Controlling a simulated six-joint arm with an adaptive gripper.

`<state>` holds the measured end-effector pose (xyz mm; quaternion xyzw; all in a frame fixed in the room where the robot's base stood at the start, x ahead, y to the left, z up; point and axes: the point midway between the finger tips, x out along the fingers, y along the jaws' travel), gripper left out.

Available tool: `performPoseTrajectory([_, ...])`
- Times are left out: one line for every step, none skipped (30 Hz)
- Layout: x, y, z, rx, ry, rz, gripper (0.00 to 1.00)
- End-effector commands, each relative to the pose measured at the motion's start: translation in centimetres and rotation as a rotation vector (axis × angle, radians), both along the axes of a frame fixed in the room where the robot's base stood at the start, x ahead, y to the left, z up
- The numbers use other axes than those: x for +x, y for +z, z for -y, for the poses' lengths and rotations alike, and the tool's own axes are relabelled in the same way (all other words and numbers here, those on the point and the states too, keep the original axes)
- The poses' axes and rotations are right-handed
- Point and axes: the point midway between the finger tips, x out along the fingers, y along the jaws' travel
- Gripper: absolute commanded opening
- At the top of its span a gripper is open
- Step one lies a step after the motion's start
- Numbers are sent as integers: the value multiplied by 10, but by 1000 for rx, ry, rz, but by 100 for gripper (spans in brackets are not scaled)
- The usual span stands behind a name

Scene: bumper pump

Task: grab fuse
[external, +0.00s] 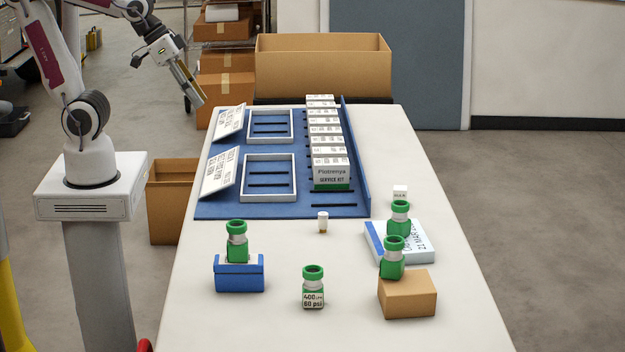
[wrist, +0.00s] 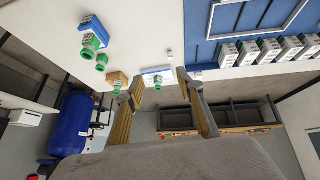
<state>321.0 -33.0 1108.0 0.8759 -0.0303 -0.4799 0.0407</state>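A small white and brass cylinder (external: 323,222), which looks like the fuse, stands upright on the white table in front of the blue board. A small pale object that may be the same cylinder shows in the wrist view (wrist: 169,57), too small to be sure. My gripper (external: 194,95) is raised in the air at the back left, off the table's left edge and well away from the cylinder. In the wrist view my gripper (wrist: 160,84) has its two fingers spread with nothing held between them.
The blue board (external: 275,208) holds frames and a row of boxes. A large carton (external: 322,75) stands behind.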

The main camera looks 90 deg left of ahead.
Motion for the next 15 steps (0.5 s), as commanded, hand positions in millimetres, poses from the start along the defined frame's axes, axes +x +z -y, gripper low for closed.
performPoseTrajectory([10, -3, 5, -11, -1, 4, 38])
performPoseTrajectory([16, -4, 8, -19, 1, 10, 38])
performPoseTrajectory([24, -5, 11, -30, 3, 17, 38])
performPoseTrajectory([30, -7, 13, -36, 4, 23, 38])
performPoseTrajectory([36, -8, 16, -44, 8, 30, 38])
performPoseTrajectory([44, -10, 19, -53, 11, 37, 38])
performPoseTrajectory([49, -11, 21, -60, 13, 42, 38])
performPoseTrajectory([55, -13, 24, -66, 16, 49, 38])
performPoseTrajectory([63, -15, 27, -74, 20, 55, 38])
performPoseTrajectory([68, -17, 29, -80, 24, 61, 38])
performPoseTrajectory([74, -19, 31, -85, 28, 65, 38])
performPoseTrajectory([81, -21, 34, -93, 33, 73, 38])
performPoseTrajectory([87, -23, 36, -99, 37, 78, 38])
performPoseTrajectory([92, -25, 38, -104, 40, 83, 38])
performPoseTrajectory([99, -28, 40, -111, 47, 91, 38])
